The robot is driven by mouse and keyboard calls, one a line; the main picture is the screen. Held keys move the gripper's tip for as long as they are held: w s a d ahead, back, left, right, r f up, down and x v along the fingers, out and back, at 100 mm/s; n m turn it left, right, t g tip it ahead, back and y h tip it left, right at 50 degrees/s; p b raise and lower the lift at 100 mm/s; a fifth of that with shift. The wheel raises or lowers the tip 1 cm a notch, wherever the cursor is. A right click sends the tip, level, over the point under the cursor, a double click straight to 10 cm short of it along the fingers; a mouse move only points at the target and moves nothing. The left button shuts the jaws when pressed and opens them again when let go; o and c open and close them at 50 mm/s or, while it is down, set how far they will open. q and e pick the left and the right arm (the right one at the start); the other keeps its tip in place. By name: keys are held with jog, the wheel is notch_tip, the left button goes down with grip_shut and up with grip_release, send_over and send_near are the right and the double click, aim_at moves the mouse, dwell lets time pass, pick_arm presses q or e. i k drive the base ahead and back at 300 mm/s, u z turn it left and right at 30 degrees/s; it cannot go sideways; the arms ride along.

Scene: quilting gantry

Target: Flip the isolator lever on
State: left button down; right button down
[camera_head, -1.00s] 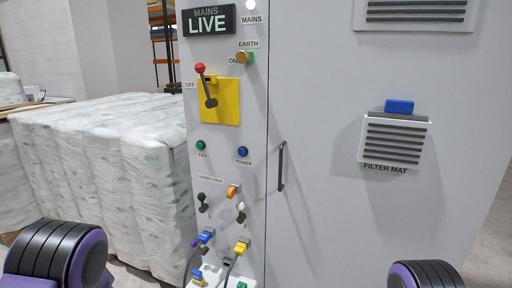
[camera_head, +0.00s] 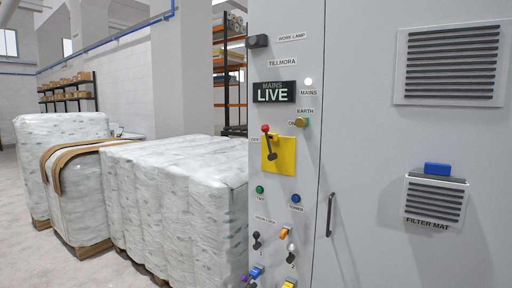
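The isolator lever (camera_head: 268,142) is a dark lever with a red knob on a yellow plate (camera_head: 285,155), on the grey cabinet's narrow left panel. Its knob points up and to the left, beside the OFF label (camera_head: 254,139). The ON label and a brass-coloured knob (camera_head: 301,122) with green behind it sit at the plate's upper right. A MAINS LIVE sign (camera_head: 274,92) is above, next to a lit white lamp (camera_head: 308,82). Neither of my grippers shows in the view.
Below the plate are a green button (camera_head: 259,189), a blue button (camera_head: 296,198), small toggles and coloured plugs. A door handle (camera_head: 330,215) stands to the right. Wrapped pallets (camera_head: 180,200) stand close on the left. Open floor (camera_head: 30,262) shows at far left.

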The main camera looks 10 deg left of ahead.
aim_at(265, 128)
jog(key=k, duration=0.1)
jog(key=u, duration=1.5)
jog(key=i, duration=1.05)
jog(key=z, duration=1.45)
